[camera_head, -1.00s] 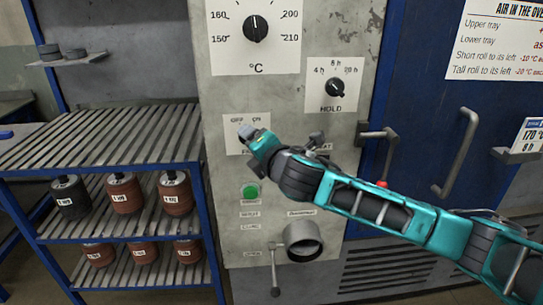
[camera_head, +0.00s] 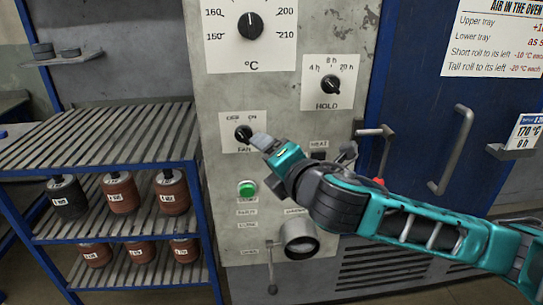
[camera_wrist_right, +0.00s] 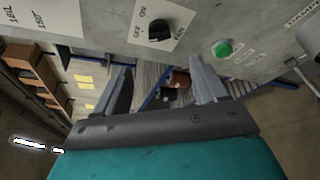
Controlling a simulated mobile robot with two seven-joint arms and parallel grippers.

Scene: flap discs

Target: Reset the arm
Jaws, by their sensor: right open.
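My right arm comes in from the right in the head view, in front of the grey control panel (camera_head: 225,195). Its right gripper (camera_head: 262,143) is just right of the black fan knob (camera_head: 243,133) and does not cover it. In the wrist view, the fingers of my right gripper (camera_wrist_right: 163,84) are spread with nothing between them. The fan knob (camera_wrist_right: 160,30) shows beyond them, apart from both fingers. I cannot tell for sure which way the fan knob points. My left gripper is not in view.
A temperature dial (camera_head: 250,27) and a hold dial (camera_head: 329,86) sit above. A green button (camera_head: 246,188) and round port (camera_head: 299,240) sit below. A slatted rack (camera_head: 95,137) with several labelled rolls stands left. The blue oven door (camera_head: 420,90) is right.

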